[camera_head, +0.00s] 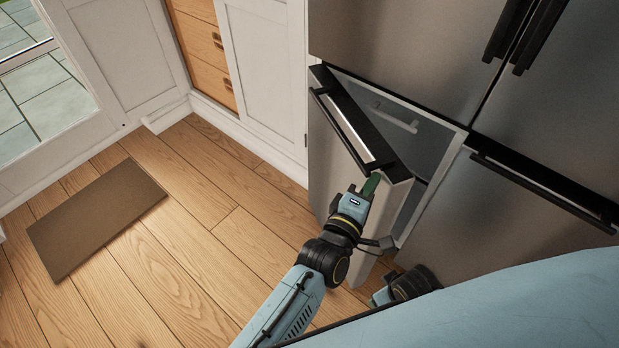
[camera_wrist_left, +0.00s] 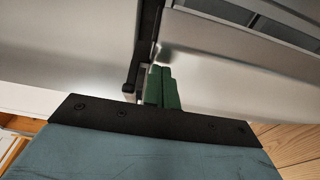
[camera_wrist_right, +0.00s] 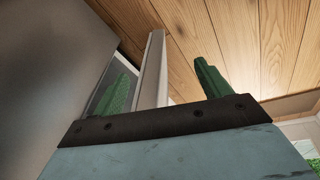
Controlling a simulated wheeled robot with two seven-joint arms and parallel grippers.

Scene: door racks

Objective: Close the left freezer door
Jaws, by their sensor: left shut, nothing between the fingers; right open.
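The left freezer door (camera_head: 335,165) stands ajar in the head view, swung out from its compartment (camera_head: 425,140). A dark bar handle (camera_head: 345,130) runs along its top; a dark bar also shows in the left wrist view (camera_wrist_left: 146,45). My left gripper (camera_head: 371,184) is shut and empty, its green fingertips (camera_wrist_left: 161,86) at the upper free corner of the door; contact is unclear. My right gripper (camera_wrist_right: 160,85) is open. A pale upright edge, seemingly the door's (camera_wrist_right: 151,70), shows between its fingers. In the head view the right fingertips are hidden.
The right freezer door (camera_head: 510,240) appears closed, with its own dark handle (camera_head: 545,187). White cabinets (camera_head: 265,60) with wooden drawers (camera_head: 205,40) stand to the left. A brown mat (camera_head: 97,215) lies on the wood floor (camera_head: 190,270), which is otherwise clear.

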